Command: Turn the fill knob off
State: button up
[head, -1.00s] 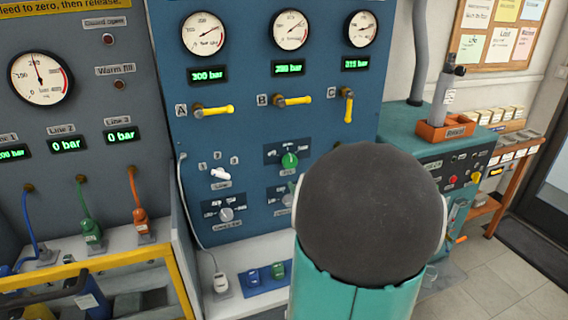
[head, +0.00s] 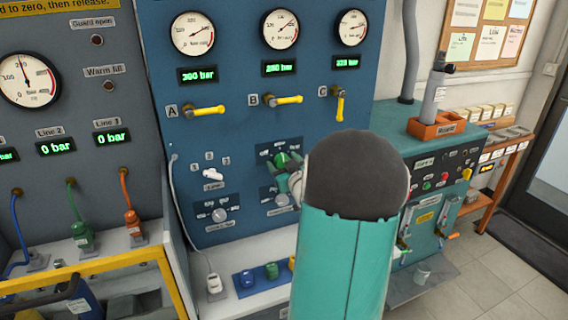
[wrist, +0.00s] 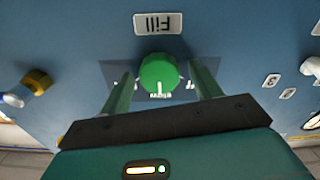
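The green fill knob (wrist: 159,73) sits on the blue panel, in the middle of the wrist view, beside its "Fill" label (wrist: 158,23). Its white mark points down in that picture, at a small upside-down word that looks like "slow". In the head view the knob (head: 281,159) is partly hidden by my gripper (head: 291,182). In the wrist view my gripper (wrist: 163,90) is open, one finger on each side of the knob. A gap shows between the knob and each finger. I cannot tell how far the fingertips are from the panel.
A white selector knob (head: 213,174) and a grey knob (head: 219,215) are left of the fill knob. Yellow valve levers A (head: 204,110), B (head: 286,100) and C (head: 340,104) are above. A shelf with small coloured plugs (head: 271,270) is below.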

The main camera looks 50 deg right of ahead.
jog(key=c, duration=0.9)
jog(key=shift+o, duration=0.2)
jog(key=shift+n, duration=0.5)
jog(key=n, duration=0.4)
jog(key=shift+w+a+n, duration=0.1)
jog(key=shift+n, duration=0.3)
jog(key=n, duration=0.6)
jog(key=shift+f, duration=0.1)
jog(key=shift+n, duration=0.3)
jog(key=o, duration=1)
